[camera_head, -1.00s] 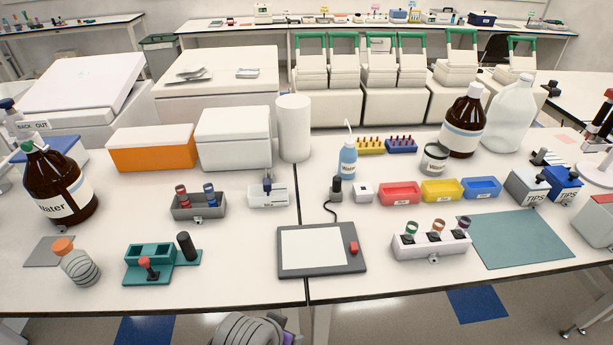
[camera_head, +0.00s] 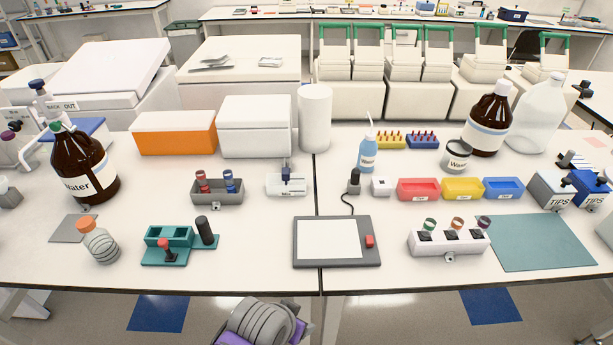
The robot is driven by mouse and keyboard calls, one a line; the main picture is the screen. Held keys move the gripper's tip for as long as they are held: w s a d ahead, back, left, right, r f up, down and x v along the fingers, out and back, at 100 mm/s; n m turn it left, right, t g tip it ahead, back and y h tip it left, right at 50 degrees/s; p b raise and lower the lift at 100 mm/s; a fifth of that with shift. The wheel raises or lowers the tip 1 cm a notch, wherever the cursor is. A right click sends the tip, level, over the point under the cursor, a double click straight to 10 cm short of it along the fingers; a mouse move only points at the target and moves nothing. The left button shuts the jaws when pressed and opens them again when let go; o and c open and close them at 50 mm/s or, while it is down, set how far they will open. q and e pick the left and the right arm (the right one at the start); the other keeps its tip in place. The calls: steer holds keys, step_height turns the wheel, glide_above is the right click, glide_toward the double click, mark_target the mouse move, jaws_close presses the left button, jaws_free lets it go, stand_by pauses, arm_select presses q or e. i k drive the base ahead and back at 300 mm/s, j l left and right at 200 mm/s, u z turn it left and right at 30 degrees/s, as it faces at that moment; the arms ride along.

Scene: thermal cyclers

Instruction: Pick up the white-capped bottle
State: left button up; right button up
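A brown bottle (camera_head: 486,125) with a white cap and a pale label stands upright at the back right of the bench. A large translucent jug (camera_head: 538,115) with a pale top stands close to its right, so which one is the white-capped bottle is not fully certain. Another brown bottle (camera_head: 85,168) labelled "Water" stands at the left with a greenish top. Neither gripper shows in the view. A grey rounded part with purple at the bottom centre appears to be my own arm.
Blue and yellow tube racks (camera_head: 422,140), coloured trays (camera_head: 463,188) and TIPS boxes (camera_head: 553,192) lie nearby. White cyclers (camera_head: 416,98) stand behind. The teal mat (camera_head: 540,243) is bare.

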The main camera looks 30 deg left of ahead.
mark_target(368, 149)
steer(key=i+l, duration=0.25)
steer(key=i+l+u, duration=0.1)
steer(key=i+l, duration=0.15)
steer(key=l, duration=0.25)
steer(key=i+j, duration=0.15)
steer(key=i, duration=0.1)
